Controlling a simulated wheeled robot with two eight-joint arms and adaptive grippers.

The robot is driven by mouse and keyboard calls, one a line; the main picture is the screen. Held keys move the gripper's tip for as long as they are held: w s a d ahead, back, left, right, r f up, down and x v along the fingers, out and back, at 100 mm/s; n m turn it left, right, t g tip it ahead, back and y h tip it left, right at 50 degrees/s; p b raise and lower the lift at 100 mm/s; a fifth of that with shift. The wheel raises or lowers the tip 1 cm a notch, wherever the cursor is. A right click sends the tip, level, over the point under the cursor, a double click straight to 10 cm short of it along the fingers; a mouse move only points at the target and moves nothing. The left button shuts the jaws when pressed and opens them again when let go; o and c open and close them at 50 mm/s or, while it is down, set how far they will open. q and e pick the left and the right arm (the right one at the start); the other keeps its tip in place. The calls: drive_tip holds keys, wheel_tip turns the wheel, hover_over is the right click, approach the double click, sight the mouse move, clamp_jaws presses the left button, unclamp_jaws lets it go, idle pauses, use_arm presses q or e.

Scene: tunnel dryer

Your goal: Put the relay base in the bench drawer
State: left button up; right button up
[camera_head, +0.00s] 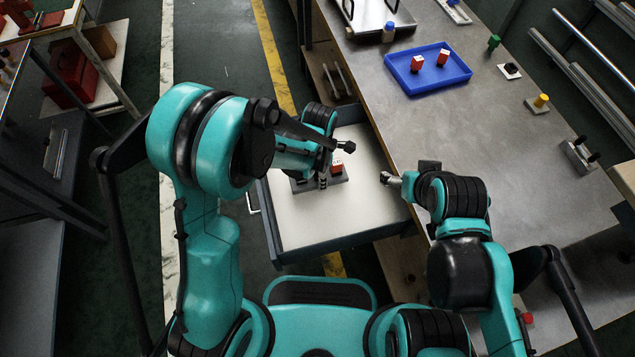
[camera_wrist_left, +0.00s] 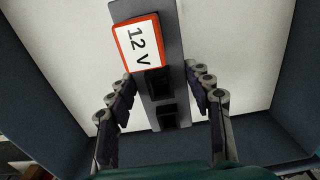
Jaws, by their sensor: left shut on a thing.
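The relay base is a dark grey bar (camera_head: 340,180) inside or just above the open bench drawer (camera_head: 345,222), whose floor is pale and bare. I cannot tell whether the base touches the drawer floor. My right gripper (camera_head: 385,178) is near the drawer's right side, apart from the base; its jaws are unclear.
A blue tray (camera_head: 428,92) with two red and white relays stands on the grey bench (camera_head: 520,200). Small blue, green and yellow items stand along the bench. The drawer walls (camera_head: 272,225) surround the base. Shelving with red boxes (camera_head: 68,80) is at the left.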

sight(317, 181)
use_arm(q)
drive_tip(key=shift+w+a+f, duration=0.15)
drive_tip(key=shift+a+f, duration=0.05)
drive_tip(key=shift+a, duration=0.05)
drive_tip(key=shift+f+b, duration=1)
drive_tip(key=shift+f, duration=0.9)
drive_tip(key=shift+f, duration=0.2)
drive_tip(key=o, duration=1.3)
drive_tip(key=shift+o, duration=0.2)
drive_tip(key=shift+r, duration=0.1)
